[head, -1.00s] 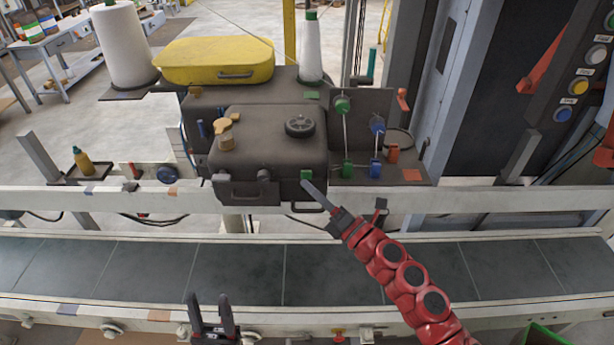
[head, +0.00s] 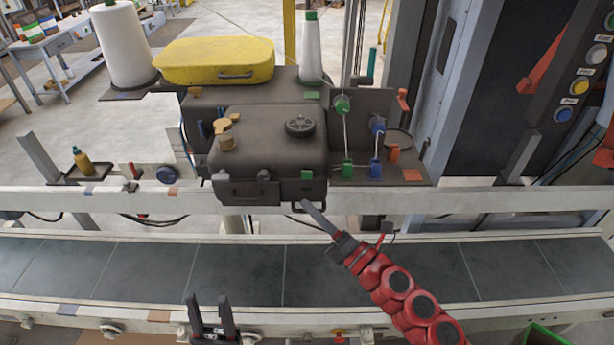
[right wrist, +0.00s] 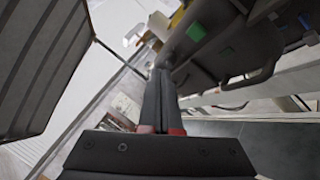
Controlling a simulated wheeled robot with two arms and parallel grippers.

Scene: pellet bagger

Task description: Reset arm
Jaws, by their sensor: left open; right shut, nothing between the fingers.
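My right gripper (head: 306,206) is shut and empty over the far edge of the conveyor belt, just below the front of the dark sewing machine head (head: 268,150). Its closed fingers (right wrist: 160,100) also show in the right wrist view, pointing toward the machine. I cannot tell whether the fingertips touch the dark wire handle (head: 310,208) at the machine's lower front. My red right arm comes in from the bottom right. My left gripper (head: 209,305) is open and empty at the bottom of the head view, over the near conveyor rail.
The conveyor belt (head: 150,270) is bare, between a far rail (head: 500,198) and a near rail. A button panel (head: 580,80) is at the right. A small bottle (head: 81,160) stands at the left.

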